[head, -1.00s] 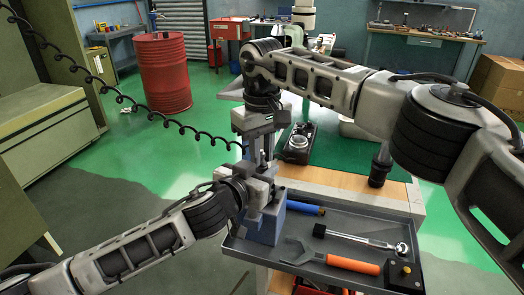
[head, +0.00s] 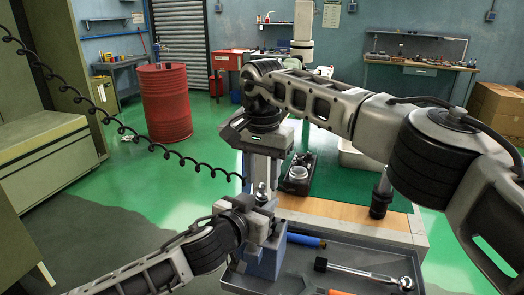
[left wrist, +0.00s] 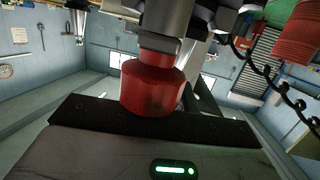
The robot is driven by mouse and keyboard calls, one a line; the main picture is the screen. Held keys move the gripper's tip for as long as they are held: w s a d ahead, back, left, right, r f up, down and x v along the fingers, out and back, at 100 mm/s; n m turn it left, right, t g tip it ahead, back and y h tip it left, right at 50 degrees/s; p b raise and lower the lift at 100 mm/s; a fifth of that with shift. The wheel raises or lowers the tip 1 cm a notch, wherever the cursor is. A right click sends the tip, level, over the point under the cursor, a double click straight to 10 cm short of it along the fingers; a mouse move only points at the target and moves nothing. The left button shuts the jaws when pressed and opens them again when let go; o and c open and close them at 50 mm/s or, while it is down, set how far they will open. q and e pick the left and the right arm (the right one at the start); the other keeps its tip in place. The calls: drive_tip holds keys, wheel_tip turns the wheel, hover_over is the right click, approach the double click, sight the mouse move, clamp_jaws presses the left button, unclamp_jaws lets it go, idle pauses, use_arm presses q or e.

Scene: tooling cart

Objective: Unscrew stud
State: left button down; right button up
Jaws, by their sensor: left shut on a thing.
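A small metal stud (head: 262,188) stands upright above a blue-based vise-like holder (head: 266,264) in the head view. My left gripper (head: 260,213) comes in from the left at the holder's top, shut around the stud's lower part as far as I can tell; its fingertips are hard to separate from the grey jaw blocks. My right gripper (head: 262,170) points down from above with its fingers around or just above the stud's top; their gap is unclear. In the left wrist view, a red cylindrical part (left wrist: 152,88) stands close, against a dark plate.
A grey tray (head: 340,254) at the bench front holds a ratchet (head: 365,274) and a blue-handled tool (head: 305,240). A black-and-silver device (head: 299,173) lies on the green mat (head: 345,184) behind. A dark upright tool (head: 381,197) stands at right. A red drum (head: 165,105) is far left.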

sight(262, 183)
use_arm(q)
drive_tip(key=shift+f, duration=0.15)
use_arm(e)
drive_tip(key=m, duration=0.2)
drive_tip(key=r+m, duration=0.1)
drive_tip(key=m, duration=0.5)
drive_tip(key=shift+r, duration=0.4)
drive_tip(key=m, duration=0.2)
drive_tip(key=r+m, duration=0.1)
drive_tip(key=m, duration=0.1)
drive_tip(key=shift+m, duration=0.3)
drive_tip(key=m, duration=0.3)
drive_tip(key=r+m, duration=0.1)
drive_tip(key=m, duration=0.3)
drive_tip(key=shift+r, duration=0.2)
drive_tip(key=m, duration=0.2)
drive_tip(key=r+m, duration=0.1)
drive_tip(key=m, duration=0.2)
drive_tip(key=shift+s+m, duration=0.1)
drive_tip(key=shift+m, duration=0.2)
use_arm(q)
drive_tip(key=shift+s, duration=0.1)
use_arm(e)
drive_tip(key=shift+f, duration=0.5)
wheel_tip(262, 183, down, 7)
drive_tip(key=shift+r, duration=0.1)
